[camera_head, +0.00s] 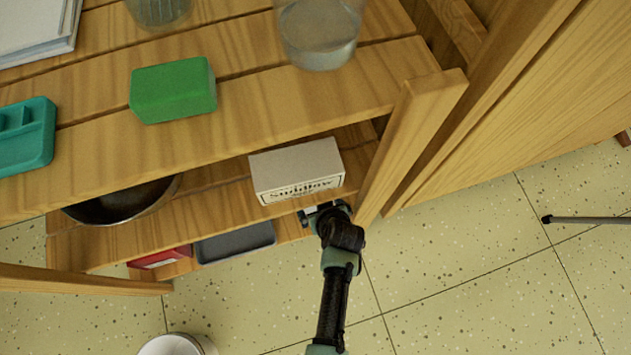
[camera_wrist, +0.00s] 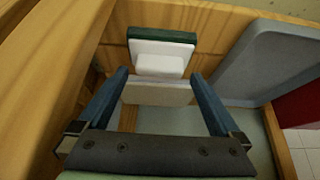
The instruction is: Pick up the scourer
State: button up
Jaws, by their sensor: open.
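In the wrist view, a white block with a dark green back layer (camera_wrist: 162,48), which looks like the scourer, is on the low wooden shelf just beyond my fingertips. My gripper (camera_wrist: 159,76) is open, its two blue-grey fingers pointing towards it. A cream block-like shape (camera_wrist: 158,93) shows between the fingers; I cannot tell whether it is part of the scourer. In the head view, my gripper (camera_head: 325,211) is at the front of the lower shelves, below the white box (camera_head: 297,170). The scourer is mostly hidden there.
A grey tray (camera_head: 236,242) and a red box (camera_head: 160,258) are left of my gripper in the head view. A dark bowl (camera_head: 120,205) is on the middle shelf. A green block (camera_head: 173,91) and a glass jar (camera_head: 318,35) are on top. A wooden post (camera_head: 408,145) stands close right.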

jog(key=shift+w+a, duration=0.1)
jog(key=shift+w, duration=0.2)
jog(key=b+x, duration=0.4)
jog(key=x, duration=0.1)
jog(key=shift+w+a, duration=0.2)
jog(key=shift+w, duration=0.15)
jog(key=c, duration=1)
jog(key=shift+c, duration=0.2)
jog(key=shift+r, duration=0.25)
jog(key=shift+r+p, duration=0.15)
jog(key=shift+p, duration=0.3)
jog(key=s+d+p, duration=0.3)
jog(key=s, duration=0.5)
jog(key=s+d+p, duration=0.2)
jog(key=s+p, duration=0.1)
jog(key=s, duration=0.6)
jog(key=shift+d, duration=0.35)
